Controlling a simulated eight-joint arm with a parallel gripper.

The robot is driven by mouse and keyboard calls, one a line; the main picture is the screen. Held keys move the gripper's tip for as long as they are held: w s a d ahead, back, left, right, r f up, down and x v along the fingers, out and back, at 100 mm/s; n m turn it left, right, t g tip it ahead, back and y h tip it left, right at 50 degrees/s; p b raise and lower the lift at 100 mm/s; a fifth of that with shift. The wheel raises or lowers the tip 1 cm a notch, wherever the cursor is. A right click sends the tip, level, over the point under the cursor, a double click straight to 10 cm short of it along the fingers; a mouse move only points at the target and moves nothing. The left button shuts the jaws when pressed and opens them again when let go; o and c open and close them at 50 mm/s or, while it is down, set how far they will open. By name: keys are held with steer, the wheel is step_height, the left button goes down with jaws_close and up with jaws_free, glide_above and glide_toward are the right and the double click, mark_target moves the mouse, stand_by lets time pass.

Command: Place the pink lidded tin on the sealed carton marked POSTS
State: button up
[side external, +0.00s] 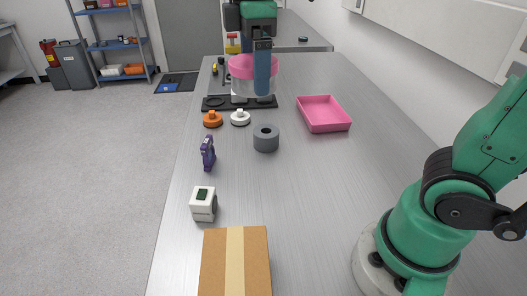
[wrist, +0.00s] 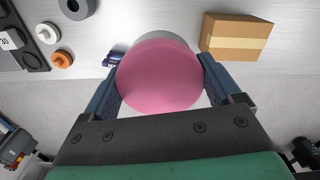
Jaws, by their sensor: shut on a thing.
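The pink lidded tin (side external: 240,77) has a pink lid and a pale body. My gripper (wrist: 160,66) is shut on it, with one blue finger on each side. In the side view the tin is held at the far part of the bench, and a blue finger hides part of it. In the wrist view the pink lid (wrist: 158,78) fills the middle. A sealed brown carton (side external: 222,262) with a tan tape strip stands at the near end of the bench, apart from the tin. The carton also shows at upper right in the wrist view (wrist: 225,28). No POSTS marking is readable.
A black fixture plate (side external: 262,103) lies at the far end. Orange (side external: 212,120) and white (side external: 240,118) knobs, a grey ring (side external: 266,140), a purple device (side external: 208,154) and a white box (side external: 203,205) line the bench. A pink tray (side external: 323,114) sits right; bench right of the ring is clear.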

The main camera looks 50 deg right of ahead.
steer(key=s+a+r+n, duration=0.25)
steer(key=a+n, duration=0.25)
steer(key=a, duration=0.3)
steer(key=n, duration=0.6)
glide_above(235, 270)
step_height(235, 270, down, 19)
steer(key=shift+r, duration=0.2)
steer(key=shift+f, duration=0.1)
steer(key=o, duration=1)
steer(key=shift+o, duration=0.3)
